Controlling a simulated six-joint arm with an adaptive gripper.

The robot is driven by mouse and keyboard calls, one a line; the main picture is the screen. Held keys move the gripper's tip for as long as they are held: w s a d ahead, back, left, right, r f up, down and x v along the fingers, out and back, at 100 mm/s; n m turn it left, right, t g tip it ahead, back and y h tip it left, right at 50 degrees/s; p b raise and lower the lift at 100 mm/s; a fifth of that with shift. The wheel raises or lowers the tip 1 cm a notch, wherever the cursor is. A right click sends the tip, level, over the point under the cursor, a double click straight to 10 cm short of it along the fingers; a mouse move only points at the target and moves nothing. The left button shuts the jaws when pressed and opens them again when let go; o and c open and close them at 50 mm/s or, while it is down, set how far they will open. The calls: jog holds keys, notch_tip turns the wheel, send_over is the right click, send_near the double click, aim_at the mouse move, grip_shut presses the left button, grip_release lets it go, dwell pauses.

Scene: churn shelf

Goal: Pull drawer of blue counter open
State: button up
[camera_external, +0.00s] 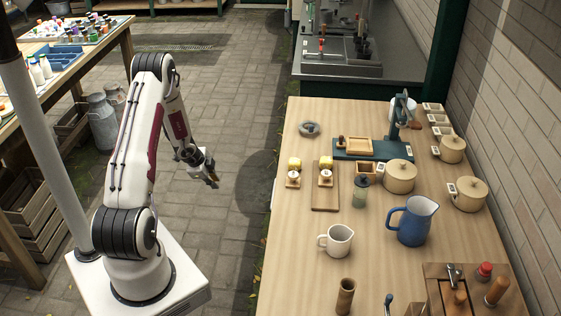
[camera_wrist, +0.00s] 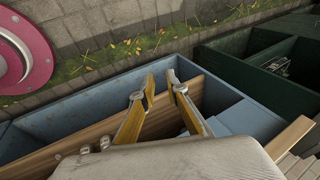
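In the wrist view, the blue counter (camera_wrist: 90,98) shows as a blue-grey frame with brown wooden boards (camera_wrist: 75,142) inside its edges. I cannot tell from this angle which part is the drawer front or whether it is open. My gripper (camera_wrist: 159,92) has two yellow fingers spread apart, with nothing seen between them. The fingers overlap the blue frame in the picture; contact is not clear. In the external view, my gripper (camera_external: 212,181) hangs over the paving, left of the wooden worktop (camera_external: 300,225) and apart from it. The front below that worktop is hidden there.
The worktop carries a white mug (camera_external: 340,242), a blue jug (camera_external: 411,222), lidded pots (camera_external: 399,178) and a dark green stand (camera_external: 375,150). A metal-topped counter (camera_external: 400,55) stands beyond. A table (camera_external: 95,40) and milk churns (camera_external: 102,120) are left. Paving between is clear.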

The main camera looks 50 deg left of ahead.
jog(key=w+d+f+m+t+h, duration=0.4)
jog(key=d+f+m+h, duration=0.1)
jog(key=d+f+m, duration=0.25)
jog(key=w+d+r+m+t+h, duration=0.1)
jog(key=d+r+m+t+h, duration=0.1)
jog(key=d+r+m+h, duration=0.5)
notch_tip(320, 180, up, 5)
jog(key=d+m, duration=0.2)
jog(key=m, duration=0.1)
jog(key=shift+d+h, duration=0.3)
jog(key=shift+w, duration=0.2)
jog(key=shift+x, duration=3.85)
jog(key=shift+c, duration=0.4)
